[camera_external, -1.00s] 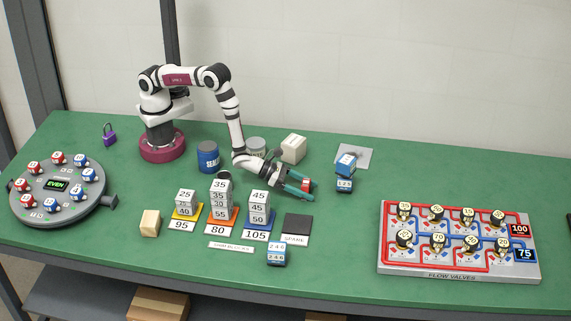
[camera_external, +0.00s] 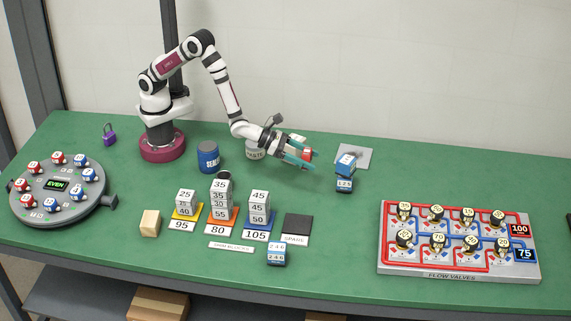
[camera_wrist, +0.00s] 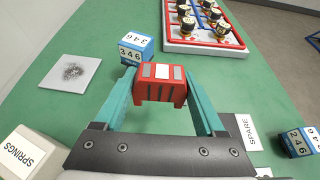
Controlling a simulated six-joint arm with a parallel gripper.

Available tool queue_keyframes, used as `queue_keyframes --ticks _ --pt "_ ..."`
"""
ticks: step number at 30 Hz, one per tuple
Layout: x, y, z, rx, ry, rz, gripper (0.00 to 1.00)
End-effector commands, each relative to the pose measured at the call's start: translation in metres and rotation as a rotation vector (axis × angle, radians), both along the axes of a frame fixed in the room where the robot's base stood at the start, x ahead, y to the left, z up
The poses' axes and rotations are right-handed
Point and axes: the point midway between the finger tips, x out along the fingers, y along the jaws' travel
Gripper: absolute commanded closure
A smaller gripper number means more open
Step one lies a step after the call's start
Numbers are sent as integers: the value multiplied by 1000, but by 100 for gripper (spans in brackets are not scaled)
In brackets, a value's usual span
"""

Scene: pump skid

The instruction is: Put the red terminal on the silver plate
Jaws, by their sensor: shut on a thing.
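The red terminal (camera_wrist: 160,84) is between the two teal fingers of my gripper (camera_wrist: 161,80), which is shut on it. In the external view the terminal (camera_external: 308,155) shows as a small red patch at the tip of my gripper (camera_external: 306,158), above the green table. The silver plate (camera_wrist: 70,74) lies flat and empty, ahead and to the left in the wrist view. In the external view the plate (camera_external: 362,153) is right of my gripper, partly hidden by a blue block. The terminal is apart from the plate.
A blue numbered block (camera_wrist: 135,48) stands near the plate's right side in the wrist view. A SPRINGS box (camera_wrist: 27,152) is at lower left. The FLOW VALVES board (camera_external: 458,243) is at the right, with clear green table before it.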

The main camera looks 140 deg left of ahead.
Motion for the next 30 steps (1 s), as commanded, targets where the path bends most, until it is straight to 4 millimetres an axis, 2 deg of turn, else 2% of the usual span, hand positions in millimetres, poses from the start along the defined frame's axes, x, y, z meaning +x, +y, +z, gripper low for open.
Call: queue_keyframes --ticks 1,5,11,17,24,30 --pt "1 0 14 2 -6 0 83" --pt "0 0 37 2 -5 0 83" --pt "-1 37 38 8 2 70 83" --pt "-6 91 37 14 9 169 83" --pt "-27 179 36 12 10 315 83" --pt "-46 230 37 6 5 394 83"
